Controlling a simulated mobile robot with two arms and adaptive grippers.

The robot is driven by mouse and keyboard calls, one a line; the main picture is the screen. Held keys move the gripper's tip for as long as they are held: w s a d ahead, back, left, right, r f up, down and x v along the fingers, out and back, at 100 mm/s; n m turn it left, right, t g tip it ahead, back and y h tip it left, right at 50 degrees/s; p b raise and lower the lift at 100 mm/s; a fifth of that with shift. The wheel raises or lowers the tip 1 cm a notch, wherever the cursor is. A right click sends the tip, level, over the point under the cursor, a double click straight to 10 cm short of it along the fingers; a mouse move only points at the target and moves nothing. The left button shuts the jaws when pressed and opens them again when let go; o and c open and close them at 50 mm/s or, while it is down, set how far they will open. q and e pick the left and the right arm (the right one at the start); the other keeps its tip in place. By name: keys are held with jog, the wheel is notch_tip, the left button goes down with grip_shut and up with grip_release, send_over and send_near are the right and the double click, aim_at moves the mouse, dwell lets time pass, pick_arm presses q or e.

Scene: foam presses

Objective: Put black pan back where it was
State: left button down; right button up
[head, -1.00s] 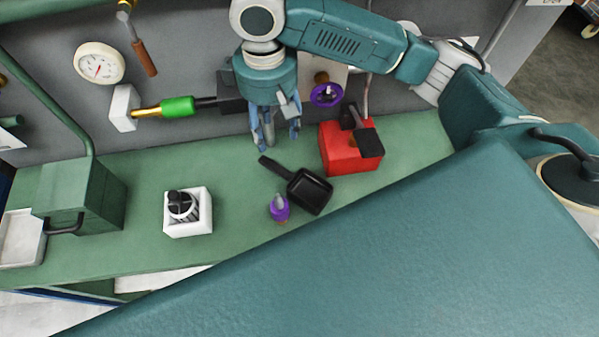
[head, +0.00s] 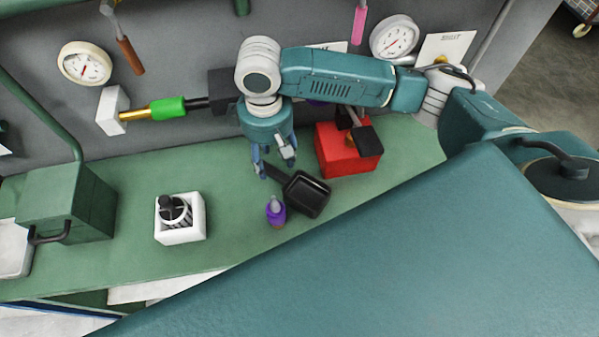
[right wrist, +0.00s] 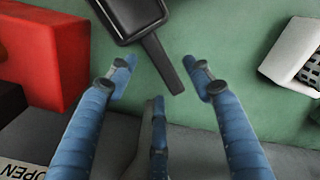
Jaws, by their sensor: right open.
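The black pan (head: 306,195) lies on the green bench, its handle pointing up and left toward my right gripper (head: 272,170). My right gripper is open and empty, above the bench at the handle end. In the right wrist view the pan (right wrist: 133,14) is at the top, and its handle (right wrist: 163,63) comes down between the open fingers of the right gripper (right wrist: 162,75) without visible contact. In the head view the fingers partly hide the handle. My left gripper is not in view.
A red block (head: 345,160) with a black-handled item stands right of the pan. A small purple object (head: 276,212) sits just left of it. A white box (head: 181,232) with a black knob is farther left. Gauges and a green-gripped lever (head: 167,106) are on the wall.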

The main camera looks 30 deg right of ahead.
aim_at(275, 168)
jog(key=shift+d+f, duration=0.1)
jog(key=shift+f, duration=1.55)
jog(key=shift+c, duration=0.2)
grip_shut()
